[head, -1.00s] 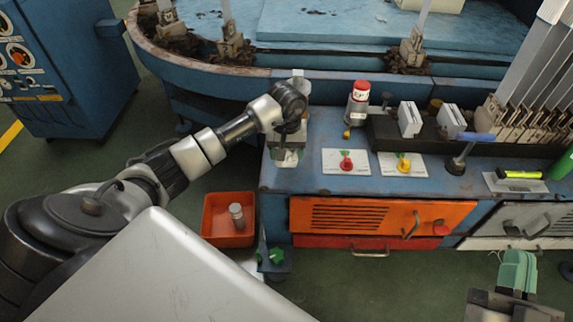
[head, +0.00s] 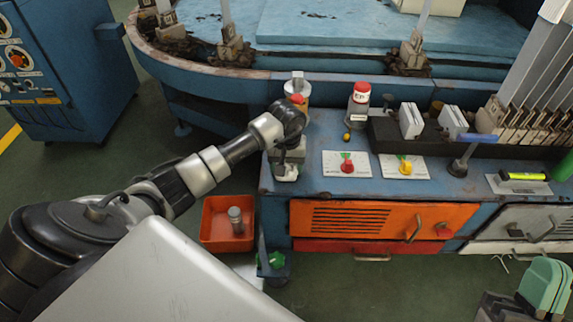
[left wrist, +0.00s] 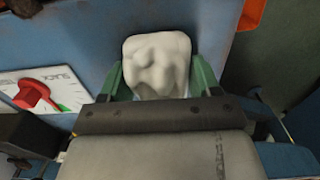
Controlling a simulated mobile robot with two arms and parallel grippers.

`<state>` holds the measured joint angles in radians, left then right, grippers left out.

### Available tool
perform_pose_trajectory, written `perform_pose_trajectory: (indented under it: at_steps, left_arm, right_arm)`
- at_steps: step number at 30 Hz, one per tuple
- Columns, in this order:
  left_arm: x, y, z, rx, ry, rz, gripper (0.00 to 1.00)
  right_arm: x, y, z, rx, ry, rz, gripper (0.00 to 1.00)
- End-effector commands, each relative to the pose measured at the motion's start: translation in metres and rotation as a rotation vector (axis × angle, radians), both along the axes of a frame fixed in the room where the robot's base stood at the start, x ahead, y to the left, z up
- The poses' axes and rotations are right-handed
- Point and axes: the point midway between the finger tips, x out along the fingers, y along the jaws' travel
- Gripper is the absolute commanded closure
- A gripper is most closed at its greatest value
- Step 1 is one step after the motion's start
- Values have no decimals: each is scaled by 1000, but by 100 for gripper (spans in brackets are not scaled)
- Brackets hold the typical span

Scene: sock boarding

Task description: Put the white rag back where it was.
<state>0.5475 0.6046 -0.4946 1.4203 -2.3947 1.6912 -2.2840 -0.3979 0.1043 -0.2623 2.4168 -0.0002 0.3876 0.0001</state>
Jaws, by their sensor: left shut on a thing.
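The white rag (left wrist: 157,62) is a crumpled lump between the green fingers of my left gripper (left wrist: 157,82) in the left wrist view. The gripper is shut on it. In the head view my left gripper (head: 287,172) points down at the left end of the blue bench (head: 330,120), and only a small pale part of the rag shows there. I cannot tell whether the rag touches the bench top. My right gripper (head: 545,287), with green fingers, is at the lower right, in front of the bench. Its finger gap is not clear.
A red-capped bottle (head: 359,104) stands on the bench, near labelled plates with a red knob (head: 347,166) and a yellow knob (head: 405,166). Another red-topped item (head: 297,98) is behind my left wrist. An orange bin (head: 213,232) holding a grey cylinder stands left of the bench.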

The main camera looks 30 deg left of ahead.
Motion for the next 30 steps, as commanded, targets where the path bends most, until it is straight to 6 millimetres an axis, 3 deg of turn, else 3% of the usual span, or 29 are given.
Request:
perform_pose_trajectory:
  at_steps: [1,6,19,30]
  left_arm:
    - [0,0,-1,0,0,0,36]
    - [0,0,0,0,0,0,12]
    - [0,0,6,0,-1,0,12]
    - [1,1,63,2,-3,0,12]
  right_arm:
    - [-1,0,1,4,-11,1,100]
    - [-1,0,1,3,-8,1,100]
    - [6,1,-4,-18,64,-3,100]
    - [34,0,-45,-134,469,-27,100]
